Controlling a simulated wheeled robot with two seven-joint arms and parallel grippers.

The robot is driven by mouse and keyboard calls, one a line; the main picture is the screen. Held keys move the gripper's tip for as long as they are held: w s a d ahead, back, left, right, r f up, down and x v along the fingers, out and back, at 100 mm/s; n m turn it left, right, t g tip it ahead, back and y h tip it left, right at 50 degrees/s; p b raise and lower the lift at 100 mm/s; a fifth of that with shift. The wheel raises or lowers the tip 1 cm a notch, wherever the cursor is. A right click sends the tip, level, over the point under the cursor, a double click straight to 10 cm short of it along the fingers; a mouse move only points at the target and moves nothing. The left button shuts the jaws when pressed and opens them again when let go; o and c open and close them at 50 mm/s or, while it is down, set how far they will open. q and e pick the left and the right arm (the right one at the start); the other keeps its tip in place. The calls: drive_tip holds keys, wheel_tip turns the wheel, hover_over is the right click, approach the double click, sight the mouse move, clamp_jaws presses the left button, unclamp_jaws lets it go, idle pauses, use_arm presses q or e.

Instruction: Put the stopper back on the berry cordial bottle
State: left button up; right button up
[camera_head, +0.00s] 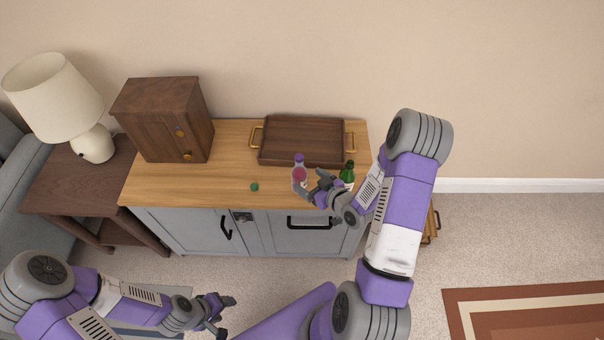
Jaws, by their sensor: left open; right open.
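A small bottle with pinkish-red contents and a purple top (299,174), which looks like the berry cordial, stands upright near the front of the wooden cabinet top. A small round dark green piece (254,187) lies to its left near the front edge; it may be a stopper, but it is too small to be sure. My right gripper (317,187) is open just right of the pinkish bottle, between it and a green bottle (348,175). I cannot tell whether it touches either. My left gripper (227,316) is open and empty, low in front of the cabinet.
A wooden tray with brass handles (302,139) lies behind the bottles. A dark wooden box cabinet (164,120) stands at the left of the cabinet top (222,160). A lamp (55,95) stands on a side table further left. The top around the green piece is clear.

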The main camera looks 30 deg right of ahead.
drive_tip(key=a+v, duration=0.1)
drive_tip(key=v, duration=0.5)
drive_tip(key=shift+d+p, duration=0.45)
drive_tip(key=shift+d, duration=0.05)
drive_tip(key=s+a+f+m+g+y, duration=0.1)
drive_tip(key=s+a+f+m+g, duration=0.15)
drive_tip(key=a+f+g, duration=0.7)
drive_tip(key=s+a+f+m+g+y, duration=0.1)
drive_tip(key=s+a+f+m+g, duration=0.1)
drive_tip(key=s+a+f, duration=0.3)
drive_tip(key=s+a+g, duration=0.1)
drive_tip(key=s+a, duration=0.3)
drive_tip(key=a, duration=0.3)
drive_tip(key=shift+a+f, duration=0.25)
drive_tip(key=shift+w+g, duration=0.1)
drive_tip(key=shift+g, duration=0.15)
